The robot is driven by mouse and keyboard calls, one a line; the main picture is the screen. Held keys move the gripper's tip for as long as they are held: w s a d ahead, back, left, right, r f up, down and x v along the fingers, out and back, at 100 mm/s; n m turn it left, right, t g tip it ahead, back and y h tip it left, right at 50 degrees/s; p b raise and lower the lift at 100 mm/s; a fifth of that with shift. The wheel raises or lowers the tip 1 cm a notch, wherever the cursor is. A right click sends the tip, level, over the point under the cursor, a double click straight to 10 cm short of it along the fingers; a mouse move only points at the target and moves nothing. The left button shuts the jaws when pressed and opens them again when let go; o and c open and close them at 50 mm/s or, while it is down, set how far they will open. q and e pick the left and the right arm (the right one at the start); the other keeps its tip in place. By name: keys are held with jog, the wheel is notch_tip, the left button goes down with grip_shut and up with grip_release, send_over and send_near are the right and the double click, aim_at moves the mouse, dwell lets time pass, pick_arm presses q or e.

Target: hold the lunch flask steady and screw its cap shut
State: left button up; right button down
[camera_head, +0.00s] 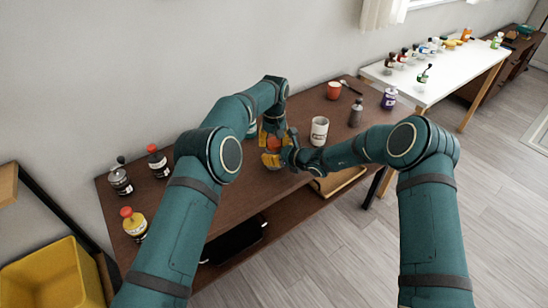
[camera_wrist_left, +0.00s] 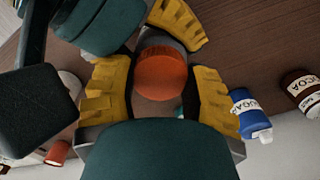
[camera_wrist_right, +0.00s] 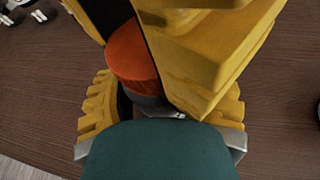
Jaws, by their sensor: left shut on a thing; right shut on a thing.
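The lunch flask has an orange cap (camera_head: 274,143) and a grey body, and stands upright at the middle of the brown table. My left gripper (camera_head: 273,136) comes down from behind, its yellow fingers closed on either side of the cap (camera_wrist_left: 162,72). My right gripper (camera_head: 272,160) comes in from the right, lower down, and is shut on the flask body (camera_wrist_right: 150,102). The cap also shows in the right wrist view (camera_wrist_right: 132,52), between the left gripper's large yellow fingers. The fingers hide most of the flask body, and the cap's seating cannot be made out.
A white mug (camera_head: 319,131), a dark shaker (camera_head: 356,112), a red cup (camera_head: 334,90) and a purple jar (camera_head: 389,98) stand to the right on the table. Several bottles stand at its left end, including a yellow one (camera_head: 134,224). A yellow bin (camera_head: 50,280) is at lower left.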

pick_arm(q)
jog(key=o, duration=1)
jog(key=shift+o, duration=1.3)
jog(key=shift+d, duration=0.1)
pick_arm(e)
jog(key=shift+a, duration=0.1)
pick_arm(q)
jog(key=shift+r, duration=0.1)
